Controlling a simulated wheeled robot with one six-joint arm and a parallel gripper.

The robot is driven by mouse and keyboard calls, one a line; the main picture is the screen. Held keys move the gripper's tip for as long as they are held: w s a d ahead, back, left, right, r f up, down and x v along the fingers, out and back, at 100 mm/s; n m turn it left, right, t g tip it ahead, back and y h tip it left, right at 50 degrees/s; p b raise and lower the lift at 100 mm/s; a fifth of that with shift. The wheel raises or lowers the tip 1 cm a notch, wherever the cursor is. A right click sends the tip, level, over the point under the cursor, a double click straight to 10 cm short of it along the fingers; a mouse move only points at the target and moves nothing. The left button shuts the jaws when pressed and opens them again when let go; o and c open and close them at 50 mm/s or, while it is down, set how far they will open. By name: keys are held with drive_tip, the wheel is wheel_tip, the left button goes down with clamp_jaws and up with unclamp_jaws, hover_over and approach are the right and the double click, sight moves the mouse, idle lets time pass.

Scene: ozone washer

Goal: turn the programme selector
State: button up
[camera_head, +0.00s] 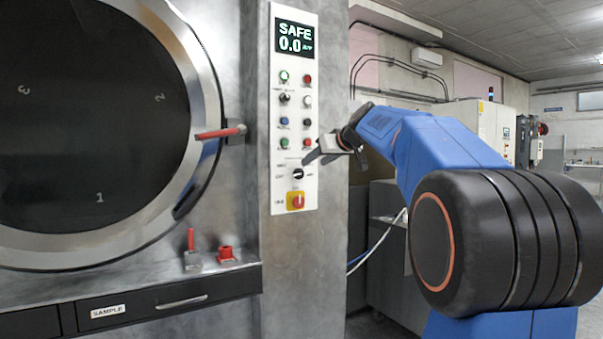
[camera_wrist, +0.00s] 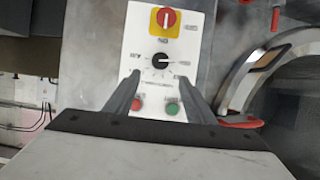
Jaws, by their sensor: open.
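The programme selector (camera_head: 298,174) is a small black round knob low on the white control panel (camera_head: 284,120), between the push buttons and a red-on-yellow switch (camera_head: 296,201). In the wrist view the selector (camera_wrist: 160,61) shows a white pointer line and printed labels around it. My gripper (camera_head: 314,160) is at the panel's right edge, just above the selector in the head view. In the wrist view its two fingers (camera_wrist: 160,86) are apart, with the knob ahead between their tips and nothing held. Whether the fingertips reach the knob's depth cannot be told.
Push buttons (camera_head: 283,142) and a display reading SAFE 0.0 (camera_head: 295,38) sit above. At left are the round door (camera_head: 90,110), its red-tipped handle (camera_head: 220,132), a small red lever (camera_head: 191,240), a red part (camera_head: 226,253) and a SAMPLE drawer (camera_head: 150,310).

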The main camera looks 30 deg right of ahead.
sight(300, 172)
drive_tip(key=x, duration=1.1)
drive_tip(key=shift+f, duration=0.1)
drive_tip(key=c, duration=1)
